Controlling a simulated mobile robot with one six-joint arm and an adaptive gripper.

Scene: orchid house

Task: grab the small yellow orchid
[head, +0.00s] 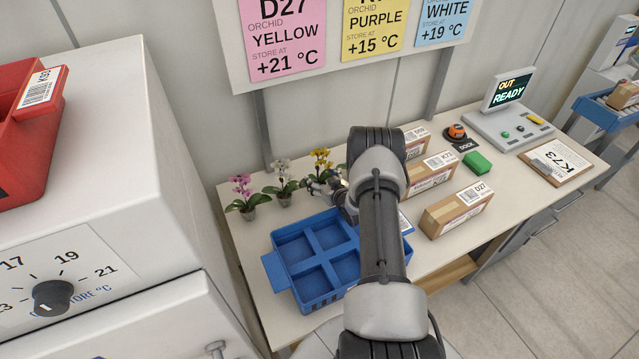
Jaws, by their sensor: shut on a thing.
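The small yellow orchid (320,158) stands at the back of the table, rightmost of three small potted orchids. Its yellow blooms show above my gripper (325,187), which reaches in from the right at the height of its lower stem or pot. My gripper is shut on the orchid. The gripper and arm hide the orchid's pot, so I cannot tell whether it touches the table. A white orchid (282,180) stands just left of it, and a pink-purple orchid (243,196) stands further left.
A blue compartment tray (274,272) sits in front of the orchids, with the visible compartments empty. Cardboard boxes (458,208), a green block (477,162) and a clipboard (556,163) lie to the right. A white cabinet (130,150) stands at left. Signs (284,38) hang above.

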